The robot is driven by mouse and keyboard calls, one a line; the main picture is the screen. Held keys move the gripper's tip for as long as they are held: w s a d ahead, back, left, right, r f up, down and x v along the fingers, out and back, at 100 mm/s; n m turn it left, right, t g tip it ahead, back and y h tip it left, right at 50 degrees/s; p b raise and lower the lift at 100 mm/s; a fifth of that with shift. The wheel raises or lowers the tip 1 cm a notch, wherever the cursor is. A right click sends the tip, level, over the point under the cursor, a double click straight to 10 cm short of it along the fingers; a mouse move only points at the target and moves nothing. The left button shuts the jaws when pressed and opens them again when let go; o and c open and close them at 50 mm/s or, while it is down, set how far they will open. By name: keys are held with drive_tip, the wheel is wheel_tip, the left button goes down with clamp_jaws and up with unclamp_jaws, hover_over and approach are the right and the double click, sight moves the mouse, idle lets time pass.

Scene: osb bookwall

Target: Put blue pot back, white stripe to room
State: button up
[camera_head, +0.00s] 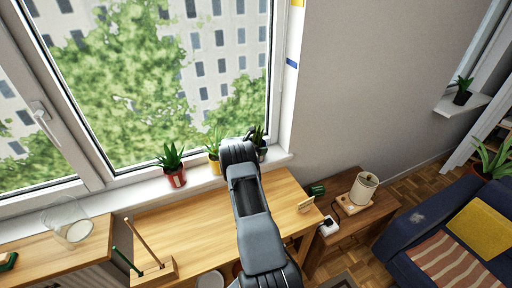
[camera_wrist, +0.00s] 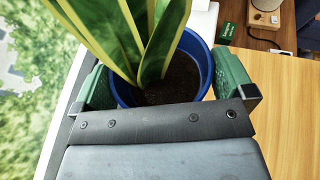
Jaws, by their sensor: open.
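The blue pot (camera_wrist: 204,52) with a yellow-edged, long-leaved plant (camera_wrist: 135,40) fills the upper middle of the wrist view. In the head view the pot (camera_head: 262,154) stands at the right end of the white windowsill, partly hidden behind my arm. My gripper (camera_wrist: 165,82) is open, with one green finger on each side of the pot. Whether the fingers touch it cannot be told. No white stripe shows on the visible part of the pot. In the head view my gripper (camera_head: 248,136) is over the sill's right end.
A yellow pot (camera_head: 214,166) stands close left of my gripper, and a red pot (camera_head: 176,178) further left on the sill. A blue mark (camera_head: 292,63) is on the window frame. A wooden desk (camera_head: 190,225) lies below. A lamp (camera_head: 363,189) stands on a side table.

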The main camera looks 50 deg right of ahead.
drive_tip(key=shift+r, duration=0.25)
drive_tip(key=shift+w+a, duration=0.1)
drive_tip(key=shift+a, duration=0.25)
drive_tip(key=s+a+r+m+t+y+b, duration=0.1)
drive_tip(key=s+a+r+m+y, duration=0.25)
drive_tip(key=a+r, duration=0.75)
drive_tip(key=s+a+r+m+y+b, duration=0.2)
drive_tip(key=s+a+r+m, duration=0.4)
drive_tip(key=a, duration=0.8)
drive_tip(key=s+a+r+m+t+y, duration=0.2)
drive_tip(key=s+a+m+y, duration=0.2)
drive_tip(key=s+a, duration=0.3)
drive_tip(key=s+a+r+m+t+y, duration=0.1)
drive_tip(key=s+a+m+t+y, duration=0.2)
drive_tip(key=s+a, duration=0.5)
drive_tip(key=a+m+y, duration=0.1)
drive_tip(key=a, duration=0.4)
drive_tip(key=shift+s+a+r, duration=0.3)
drive_tip(key=shift+a+r, duration=0.05)
drive_tip(key=shift+r, duration=0.05)
